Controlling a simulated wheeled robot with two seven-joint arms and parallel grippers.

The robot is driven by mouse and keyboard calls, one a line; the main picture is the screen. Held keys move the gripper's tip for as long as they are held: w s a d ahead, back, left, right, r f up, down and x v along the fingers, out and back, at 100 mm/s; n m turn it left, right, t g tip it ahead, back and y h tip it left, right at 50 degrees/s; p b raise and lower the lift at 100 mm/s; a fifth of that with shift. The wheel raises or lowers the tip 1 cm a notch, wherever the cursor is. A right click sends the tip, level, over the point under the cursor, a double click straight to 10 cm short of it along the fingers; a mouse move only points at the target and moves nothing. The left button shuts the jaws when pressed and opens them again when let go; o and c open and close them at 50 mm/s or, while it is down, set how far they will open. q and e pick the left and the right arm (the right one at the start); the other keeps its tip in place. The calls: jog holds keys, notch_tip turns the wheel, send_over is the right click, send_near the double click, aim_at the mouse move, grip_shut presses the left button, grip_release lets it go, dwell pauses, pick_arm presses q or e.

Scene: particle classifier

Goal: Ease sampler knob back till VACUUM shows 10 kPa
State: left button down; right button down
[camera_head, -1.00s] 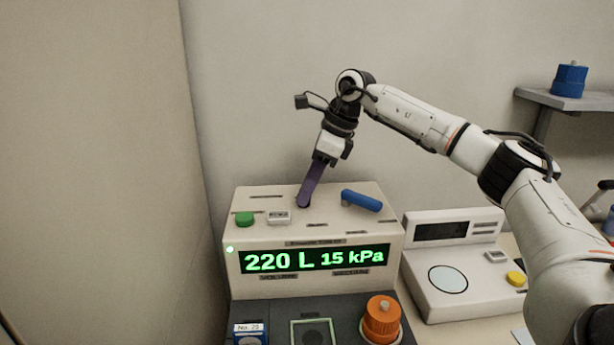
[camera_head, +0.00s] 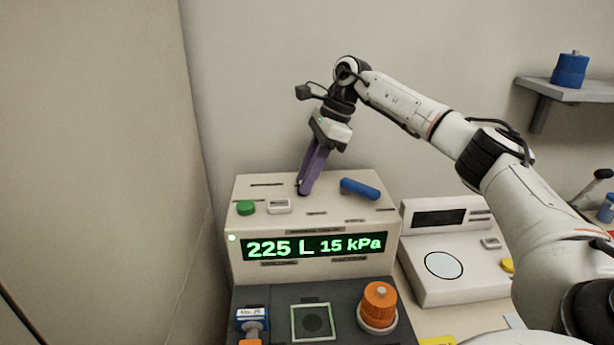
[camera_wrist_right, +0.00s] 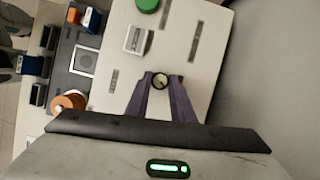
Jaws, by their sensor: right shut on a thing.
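The sampler (camera_head: 309,272) is a cream box with a dark display (camera_head: 314,247) reading 225 L and 15 kPa in green. My right gripper (camera_head: 302,191) reaches down to its top from above. The gripper's purple fingers are shut on the small round knob (camera_wrist_right: 160,81), which shows between the fingertips in the right wrist view. In the head view the fingertips mostly hide the knob. A green button (camera_head: 246,208), a small white switch (camera_head: 279,206) and a blue lever (camera_head: 360,188) are also on the top. My left gripper is not in view.
An orange-capped container (camera_head: 379,304) and a square plate (camera_head: 312,321) are on the dark deck in front. A white balance-like device (camera_head: 455,266) stands to the right. A wall shelf (camera_head: 570,95) holds a blue container (camera_head: 569,70).

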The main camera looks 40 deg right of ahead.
jog(key=c, duration=1.5)
grip_release()
jog(key=shift+c, duration=0.2)
jog(key=v, duration=1)
jog(key=shift+r, duration=0.15)
jog(key=shift+s+d, duration=0.1)
